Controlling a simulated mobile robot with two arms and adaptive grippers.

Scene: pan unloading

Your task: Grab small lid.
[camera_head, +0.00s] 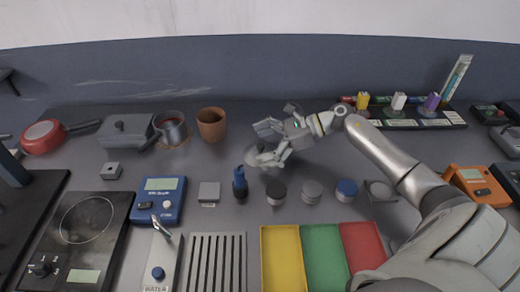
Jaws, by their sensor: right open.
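My right gripper (270,142) is open, reaching down over the middle of the counter from the arm that comes in from the right. A small greyish metallic or glassy round piece (258,158), which may be the small lid, shows low beside the fingers. The fingers partly hide it, and I cannot tell whether they touch it. Other round tops are a black-topped jar (276,192), a grey-topped jar (312,190) and a blue-topped jar (346,188) in front of the gripper. My left gripper is not in view.
A red pan (42,136), a grey lidded box (124,130), a metal pot (172,128) and a clay pot (211,123) stand at the back left. A blue bottle (240,184) stands in front of the gripper. A yellow tray (282,258) lies at the front.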

